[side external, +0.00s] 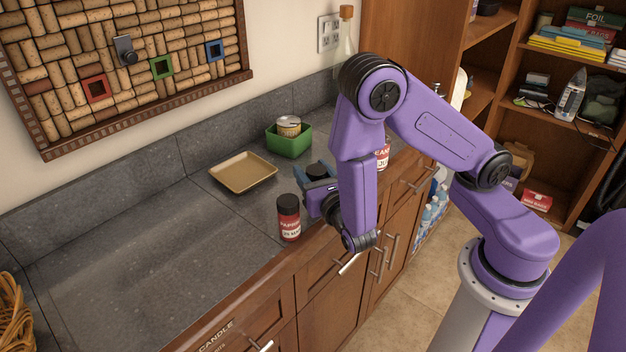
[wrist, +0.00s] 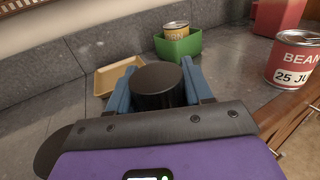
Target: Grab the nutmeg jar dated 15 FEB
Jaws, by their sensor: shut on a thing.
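My gripper (side external: 318,187) is low over the grey counter near its front edge. In the wrist view its blue fingers are shut on either side of a jar with a round black lid (wrist: 158,84). The lid also shows in the side view (side external: 316,170). The label of this jar is hidden, so I cannot read its name or date. I cannot tell whether it touches the counter. A second jar (side external: 289,220), with a black lid and a red label that seems to read PAPRIKA, stands upright just left of my gripper.
A gold tray (side external: 243,187) lies on the counter behind. A green bin (side external: 289,146) holds a corn can (side external: 288,127). A red bean can (wrist: 293,58) stands to the right; my arm partly covers it in the side view.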

